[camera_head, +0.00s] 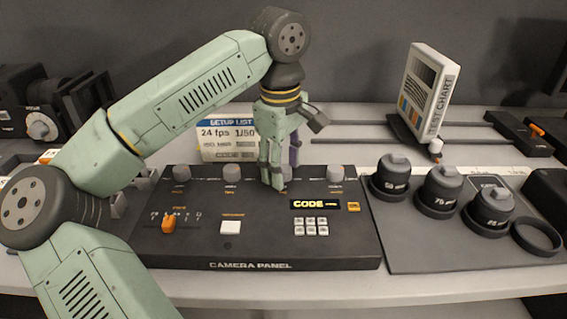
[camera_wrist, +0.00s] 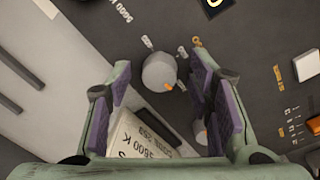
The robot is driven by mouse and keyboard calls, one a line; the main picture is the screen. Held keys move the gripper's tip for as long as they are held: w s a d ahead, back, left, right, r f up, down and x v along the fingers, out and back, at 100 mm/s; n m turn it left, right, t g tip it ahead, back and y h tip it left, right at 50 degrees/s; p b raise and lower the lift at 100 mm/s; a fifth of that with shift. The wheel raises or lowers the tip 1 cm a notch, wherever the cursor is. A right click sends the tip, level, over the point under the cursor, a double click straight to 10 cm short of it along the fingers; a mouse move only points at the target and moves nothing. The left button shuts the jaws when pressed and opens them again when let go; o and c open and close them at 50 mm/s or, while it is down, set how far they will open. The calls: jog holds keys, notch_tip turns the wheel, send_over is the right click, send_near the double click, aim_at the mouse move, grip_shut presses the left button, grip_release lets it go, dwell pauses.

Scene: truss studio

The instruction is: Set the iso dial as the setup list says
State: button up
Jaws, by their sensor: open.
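The black camera panel (camera_head: 200,250) has a row of grey dials along its back edge. My gripper (camera_head: 275,182) is open and points down at the third dial from the left, largely hiding it. In the wrist view this grey dial (camera_wrist: 157,70), with an orange mark on its edge, shows between and beyond the open purple-padded fingers (camera_wrist: 160,105). I cannot read its label or tell whether the fingers touch it. The setup list card (camera_head: 228,140) stands behind the panel; "24 fps 1/50" is legible, and its ISO line is too small to read surely.
Neighbouring dials (camera_head: 231,172) (camera_head: 335,172) stand on either side. The panel also holds an orange slider (camera_head: 168,223), a white button (camera_head: 230,228), a code display (camera_head: 317,204) and a keypad (camera_head: 311,226). Lenses (camera_head: 438,190) stand right, with a test chart (camera_head: 430,90) behind.

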notch_tip(320, 180, up, 12)
jog(key=shift+s+a, duration=0.2)
jog(key=shift+s, duration=0.05)
jog(key=shift+s+f, duration=0.1)
dwell(0.4)
